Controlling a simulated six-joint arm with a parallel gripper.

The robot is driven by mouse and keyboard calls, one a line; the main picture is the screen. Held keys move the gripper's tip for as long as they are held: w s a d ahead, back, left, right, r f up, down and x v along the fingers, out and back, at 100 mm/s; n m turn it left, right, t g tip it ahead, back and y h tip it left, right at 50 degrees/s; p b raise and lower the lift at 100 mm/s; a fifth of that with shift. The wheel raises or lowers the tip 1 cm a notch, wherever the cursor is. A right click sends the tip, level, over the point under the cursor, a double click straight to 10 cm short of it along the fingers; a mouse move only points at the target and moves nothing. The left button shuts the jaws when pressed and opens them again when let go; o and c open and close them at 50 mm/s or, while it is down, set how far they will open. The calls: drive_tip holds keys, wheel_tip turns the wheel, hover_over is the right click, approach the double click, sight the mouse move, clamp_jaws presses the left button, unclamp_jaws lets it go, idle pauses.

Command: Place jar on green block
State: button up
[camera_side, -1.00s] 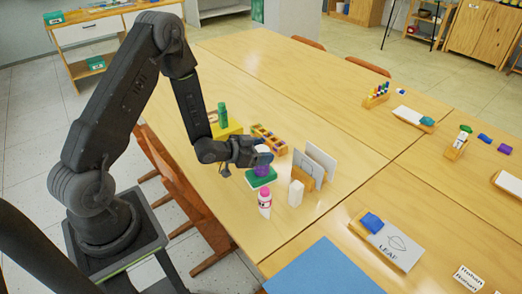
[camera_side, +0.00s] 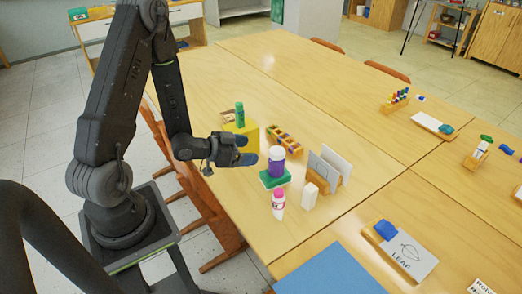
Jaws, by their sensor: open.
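A purple jar with a white top (camera_side: 276,160) stands upright on the green block (camera_side: 275,178) on the near table. My gripper (camera_side: 248,151) is to the left of the jar, with its fingers pointing right toward it. The fingers are open and empty, and a small gap shows between them and the jar.
A bottle with a pink cap (camera_side: 278,204) and a white block (camera_side: 310,196) stand in front of the green block. Upright cards in a wooden holder (camera_side: 326,172) are to the right. A yellow box (camera_side: 239,133) bears a green bottle (camera_side: 240,114). A wooden tray (camera_side: 285,139) lies behind.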

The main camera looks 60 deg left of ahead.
wheel_tip(320, 180, up, 13)
drive_tip(key=d+n+g+y, duration=0.1)
drive_tip(key=d+g+y, duration=0.1)
drive_tip(key=g+y, duration=0.35)
drive_tip(key=s+d+r+g+h, duration=0.1)
drive_tip(key=s+d+r, duration=0.3)
drive_tip(key=s, duration=0.3)
drive_tip(key=s+d+r+n+g+h, duration=0.1)
drive_tip(key=s+d+r, duration=0.3)
drive_tip(key=s, duration=0.3)
drive_tip(key=shift+s+d+r, duration=0.15)
drive_tip(key=shift+d+r, duration=0.2)
drive_tip(key=shift+d, duration=0.4)
